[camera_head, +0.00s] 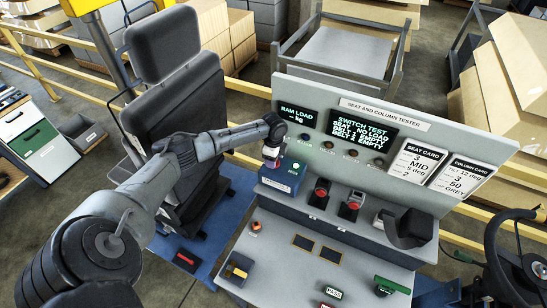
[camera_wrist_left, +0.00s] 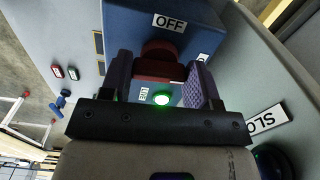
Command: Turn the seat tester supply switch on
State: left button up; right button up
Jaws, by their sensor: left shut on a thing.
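The seat tester supply switch is a blue box (camera_head: 281,178) on the left end of the tester bench. It also shows in the left wrist view (camera_wrist_left: 125,28), with a white OFF label (camera_wrist_left: 170,22) and a partly hidden label at right. Its red knob (camera_wrist_left: 157,62) sits between the fingers of my left gripper (camera_wrist_left: 160,82), which is shut on it. A green lamp (camera_wrist_left: 161,98) beside the LIVE label is lit. In the head view my left gripper (camera_head: 271,156) reaches the box from the left and hides the knob. My right gripper is not in view.
The tester panel (camera_head: 330,155) stands behind, with lit screens (camera_head: 362,128). Two red-topped switches (camera_head: 319,193) and a dark cradle (camera_head: 405,230) are to the right. A black seat (camera_head: 175,100) stands at left. A steering wheel (camera_head: 510,250) is at far right.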

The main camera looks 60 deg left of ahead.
pick_arm(q)
jog(key=shift+m, duration=0.5)
jog(key=shift+r, duration=0.1)
jog(key=o, duration=0.9)
jog(key=shift+r, duration=0.3)
notch_tip(320, 180, up, 13)
jog(key=shift+r+b, duration=0.1)
jog(key=shift+b, duration=0.8)
